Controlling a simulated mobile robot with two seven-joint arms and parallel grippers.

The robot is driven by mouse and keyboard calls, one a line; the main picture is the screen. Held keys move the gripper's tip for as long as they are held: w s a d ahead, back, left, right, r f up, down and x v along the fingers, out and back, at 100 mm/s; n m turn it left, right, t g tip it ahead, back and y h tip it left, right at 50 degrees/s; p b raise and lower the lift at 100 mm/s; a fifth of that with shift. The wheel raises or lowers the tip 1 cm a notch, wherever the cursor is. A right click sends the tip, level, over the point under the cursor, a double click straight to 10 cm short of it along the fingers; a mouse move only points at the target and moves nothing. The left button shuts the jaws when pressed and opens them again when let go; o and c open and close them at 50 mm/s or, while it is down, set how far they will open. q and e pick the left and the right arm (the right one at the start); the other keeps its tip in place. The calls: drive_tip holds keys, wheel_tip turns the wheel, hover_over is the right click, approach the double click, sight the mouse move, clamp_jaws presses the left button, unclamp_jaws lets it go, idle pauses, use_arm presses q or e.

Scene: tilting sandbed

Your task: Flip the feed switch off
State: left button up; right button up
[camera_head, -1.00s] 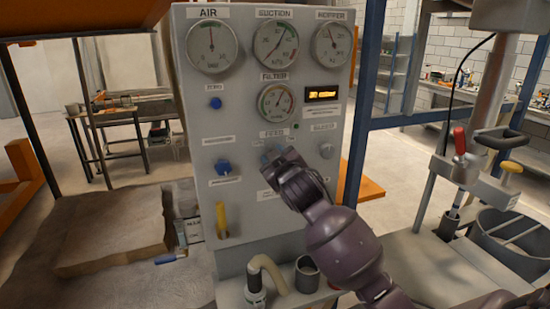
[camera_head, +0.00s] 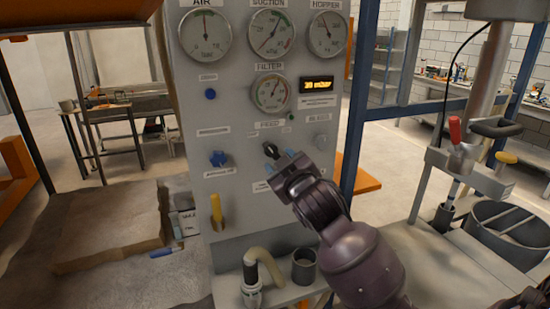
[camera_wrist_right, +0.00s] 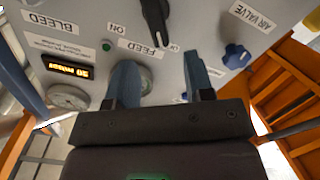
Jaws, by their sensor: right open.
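The feed switch (camera_head: 270,150) is a small black knob below the FEED label on the grey panel in the head view. It also shows in the right wrist view as a black knob (camera_wrist_right: 157,18) at the top edge, partly cut off, near the FEED and ON labels. I cannot tell clearly which position it is set to. My right gripper (camera_head: 281,162) is open and empty, just below and right of the knob in the head view. Its blue fingers (camera_wrist_right: 160,62) are apart in the wrist view, the knob beyond them. My left gripper is not in view.

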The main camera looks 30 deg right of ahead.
drive_tip(key=shift+v, duration=1.35)
drive_tip(key=shift+r, duration=0.1)
